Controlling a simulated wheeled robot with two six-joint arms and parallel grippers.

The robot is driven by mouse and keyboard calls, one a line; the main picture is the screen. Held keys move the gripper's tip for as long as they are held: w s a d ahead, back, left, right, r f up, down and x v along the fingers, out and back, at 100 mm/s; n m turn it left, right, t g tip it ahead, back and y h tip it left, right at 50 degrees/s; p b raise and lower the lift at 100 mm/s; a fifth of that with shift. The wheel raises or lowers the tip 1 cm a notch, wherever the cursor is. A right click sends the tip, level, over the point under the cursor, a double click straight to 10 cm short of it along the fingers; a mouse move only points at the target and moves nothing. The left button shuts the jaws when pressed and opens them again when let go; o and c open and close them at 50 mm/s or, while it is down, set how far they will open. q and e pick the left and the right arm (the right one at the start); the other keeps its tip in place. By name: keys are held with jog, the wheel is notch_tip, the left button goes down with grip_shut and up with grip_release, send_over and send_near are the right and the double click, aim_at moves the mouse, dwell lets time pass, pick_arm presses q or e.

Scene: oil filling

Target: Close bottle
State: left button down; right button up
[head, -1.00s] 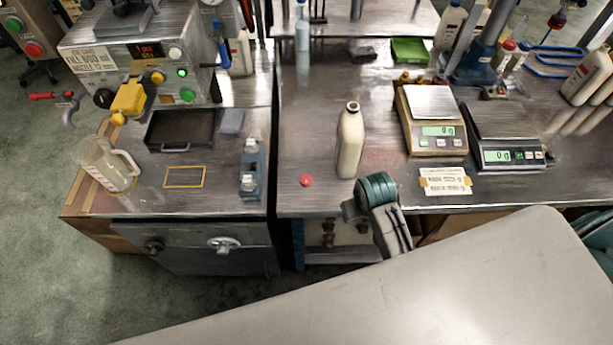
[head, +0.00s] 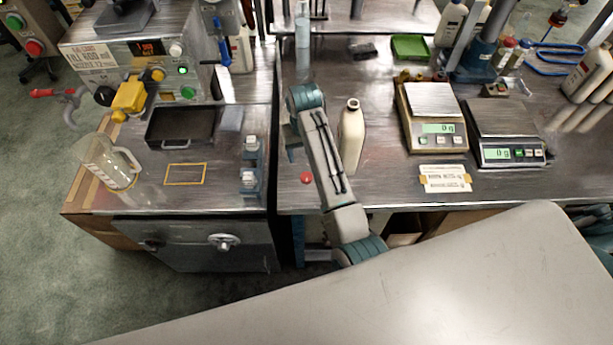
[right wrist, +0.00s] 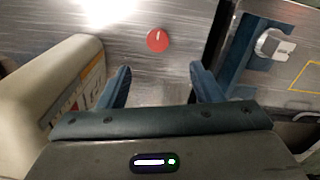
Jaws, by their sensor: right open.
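A cream bottle (head: 352,135) stands upright on the metal bench, its dark mouth open at the top. It also shows at the left of the right wrist view (right wrist: 48,95). A small red cap (head: 306,178) lies on the bench to the left of the bottle; in the right wrist view the cap (right wrist: 157,40) lies beyond the fingertips, roughly centred between them. My right gripper (right wrist: 160,70) is open and empty, beside the bottle and apart from the cap. In the head view my forearm partly covers the bottle's left side and hides most of the gripper. My left gripper is not in view.
A blue fixture (head: 250,170) stands left of the cap, across the gap between benches. Two scales (head: 437,130) (head: 508,150) and a paper label (head: 445,178) are at the right. A glass jug (head: 108,162) and a black tray (head: 180,140) are on the left bench.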

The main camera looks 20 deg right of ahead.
jog(key=p, duration=0.1)
send_over(306, 176)
notch_tip(306, 176, down, 4)
jog(key=shift+a+f, duration=0.1)
jog(key=shift+f, duration=0.7)
jog(key=shift+f+p, duration=0.45)
jog(key=shift+p, duration=0.35)
notch_tip(306, 176, down, 3)
jog(key=shift+f+p, duration=0.2)
jog(key=shift+p, duration=0.5)
jog(key=shift+f, duration=0.45)
